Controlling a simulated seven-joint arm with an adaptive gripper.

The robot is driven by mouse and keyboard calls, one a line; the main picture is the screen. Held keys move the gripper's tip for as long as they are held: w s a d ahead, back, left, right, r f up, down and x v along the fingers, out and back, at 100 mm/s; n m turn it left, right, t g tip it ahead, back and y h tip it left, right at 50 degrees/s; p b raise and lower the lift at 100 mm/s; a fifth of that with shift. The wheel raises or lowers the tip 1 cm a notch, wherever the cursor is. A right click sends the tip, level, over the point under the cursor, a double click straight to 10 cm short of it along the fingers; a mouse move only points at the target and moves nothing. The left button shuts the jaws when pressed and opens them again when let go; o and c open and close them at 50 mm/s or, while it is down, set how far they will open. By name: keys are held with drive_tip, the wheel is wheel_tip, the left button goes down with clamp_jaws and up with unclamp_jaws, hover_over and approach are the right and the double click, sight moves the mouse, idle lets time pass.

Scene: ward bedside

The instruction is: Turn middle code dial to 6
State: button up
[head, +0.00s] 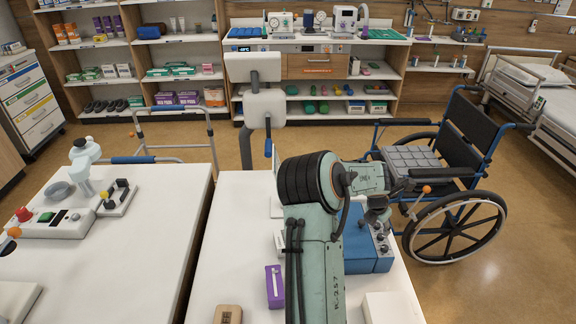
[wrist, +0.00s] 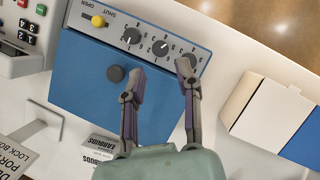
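The blue lock box (wrist: 80,75) lies under my gripper in the wrist view, with a grey panel along one edge. The panel carries three dark dials in a row: one dial (wrist: 132,36), the middle code dial (wrist: 160,47), and one (wrist: 190,58) partly covered by a fingertip. The middle dial's pointer setting is too small to read. My gripper (wrist: 162,69) is open and empty, its fingertips apart on either side of the middle dial in the picture; contact cannot be told. In the head view the lock box (head: 368,262) is partly hidden by my arm, and my gripper (head: 376,214) is above it.
A yellow slider knob (wrist: 98,21) sits by OPEN and SHUT marks, and a dark round knob (wrist: 116,73) is on the lid. A purple box (head: 274,287) is on the table.

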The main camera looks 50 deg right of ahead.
drive_tip(key=w+a+r+m+t+y, duration=0.1)
drive_tip(key=w+a+r+t, duration=0.1)
drive_tip(key=w+a+r, duration=0.4)
drive_tip(key=w+a+r+m+t+y, duration=0.1)
drive_tip(key=w+a+r+t, duration=0.2)
drive_tip(key=w+a+r, duration=0.3)
drive_tip(key=shift+w+a+r+m+y, duration=0.25)
drive_tip(key=shift+w+r, duration=1.35)
drive_tip(key=shift+w, duration=2.25)
drive_tip(key=shift+d, duration=0.1)
